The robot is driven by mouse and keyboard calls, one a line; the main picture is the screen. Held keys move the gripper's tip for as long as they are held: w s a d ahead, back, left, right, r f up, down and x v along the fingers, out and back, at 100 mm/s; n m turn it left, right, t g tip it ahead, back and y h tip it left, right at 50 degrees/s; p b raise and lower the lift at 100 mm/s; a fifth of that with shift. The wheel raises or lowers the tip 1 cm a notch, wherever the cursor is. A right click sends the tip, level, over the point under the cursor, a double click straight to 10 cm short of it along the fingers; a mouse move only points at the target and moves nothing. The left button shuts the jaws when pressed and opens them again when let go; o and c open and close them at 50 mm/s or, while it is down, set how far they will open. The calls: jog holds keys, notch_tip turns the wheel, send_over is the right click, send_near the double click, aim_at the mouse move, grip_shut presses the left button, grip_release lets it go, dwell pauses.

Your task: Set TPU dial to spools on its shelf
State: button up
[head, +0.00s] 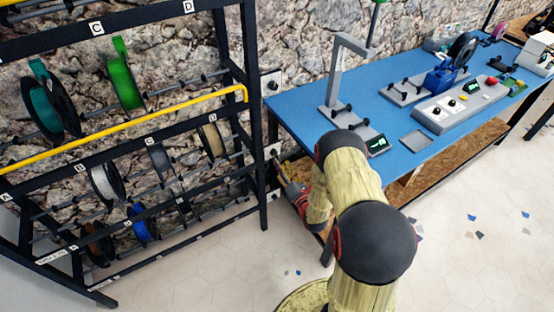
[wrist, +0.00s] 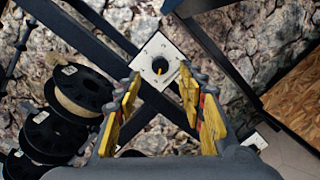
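My gripper (wrist: 160,80) is open and empty; its two yellow-padded fingers stand apart. Between and beyond the fingertips is a white plate with a dark round dial (wrist: 159,66) bearing a yellow mark. I cannot tell whether the fingers touch it. In the head view, two white dial plates, an upper one (head: 271,84) and a lower one (head: 272,151), sit at the rack's right end, and my gripper (head: 292,190) is below the lower one. The black rack (head: 150,142) holds a teal spool (head: 48,108), a green spool (head: 121,80), a tan spool (head: 213,140) and a blue spool (head: 143,226).
A yellow rail (head: 130,127) runs along the rack front. A blue-topped workbench (head: 300,100) with printer parts and control boxes stands right of the rack, close to my arm. The wrist view shows several spools (wrist: 82,88) at left. Open tiled floor (head: 470,260) lies in front.

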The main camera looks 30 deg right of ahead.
aim_at(275, 154)
jog(key=shift+w+d+b, duration=0.2)
jog(key=shift+w+b, duration=0.5)
jog(key=shift+w, duration=1.9)
jog(key=c, duration=0.3)
grip_shut()
